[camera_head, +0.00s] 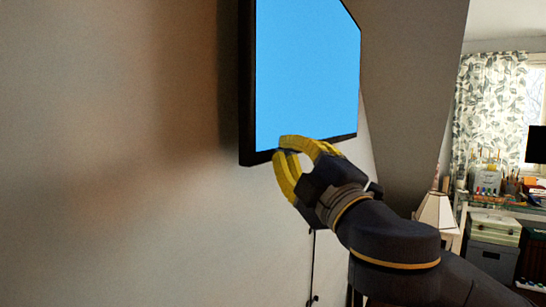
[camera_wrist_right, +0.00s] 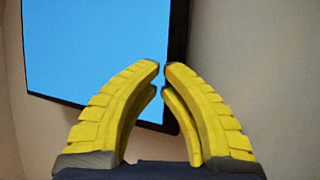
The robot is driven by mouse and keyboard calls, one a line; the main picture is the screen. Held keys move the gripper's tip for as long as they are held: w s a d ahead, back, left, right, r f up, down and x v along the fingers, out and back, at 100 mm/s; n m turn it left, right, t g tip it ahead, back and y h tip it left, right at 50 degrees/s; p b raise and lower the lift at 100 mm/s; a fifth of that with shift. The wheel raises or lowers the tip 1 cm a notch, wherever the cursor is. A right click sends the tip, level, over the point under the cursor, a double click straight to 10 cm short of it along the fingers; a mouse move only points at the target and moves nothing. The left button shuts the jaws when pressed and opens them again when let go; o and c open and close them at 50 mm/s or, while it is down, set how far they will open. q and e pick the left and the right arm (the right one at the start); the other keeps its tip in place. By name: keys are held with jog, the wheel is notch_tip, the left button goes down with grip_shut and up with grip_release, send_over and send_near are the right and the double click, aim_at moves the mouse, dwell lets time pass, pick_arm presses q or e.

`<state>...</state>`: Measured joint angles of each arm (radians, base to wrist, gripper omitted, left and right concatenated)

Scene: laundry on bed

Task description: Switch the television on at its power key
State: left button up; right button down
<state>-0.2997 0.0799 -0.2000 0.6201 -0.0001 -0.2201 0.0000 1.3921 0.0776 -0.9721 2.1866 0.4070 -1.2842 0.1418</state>
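The television (camera_head: 305,75) is mounted on the wall, and its screen shows a plain bright blue. Its black frame (camera_head: 247,100) is thin. My right gripper (camera_head: 279,149) is at the lower edge of the television, near its lower left corner, with the yellow fingertips brought together and nothing seen between them. In the right wrist view the fingertips (camera_wrist_right: 161,67) nearly meet in front of the screen (camera_wrist_right: 95,50), close to its right frame edge (camera_wrist_right: 178,60). I cannot make out a power key, and whether the fingertips touch the frame is unclear. My left gripper is out of view.
A bare wall (camera_head: 110,150) fills the left. A dark cable (camera_head: 312,265) hangs below the television. At the right, behind my right arm, stand a lamp (camera_head: 437,212), a cluttered desk, storage boxes (camera_head: 493,230) and a patterned curtain (camera_head: 488,105).

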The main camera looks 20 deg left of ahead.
jog(key=shift+d, duration=0.1)
jog(key=shift+s+d, duration=0.1)
jog(key=shift+d, duration=0.6)
jog(key=shift+d, duration=0.15)
jog(key=d, duration=0.4)
jog(key=shift+s+d, duration=0.3)
jog(key=shift+s, duration=0.05)
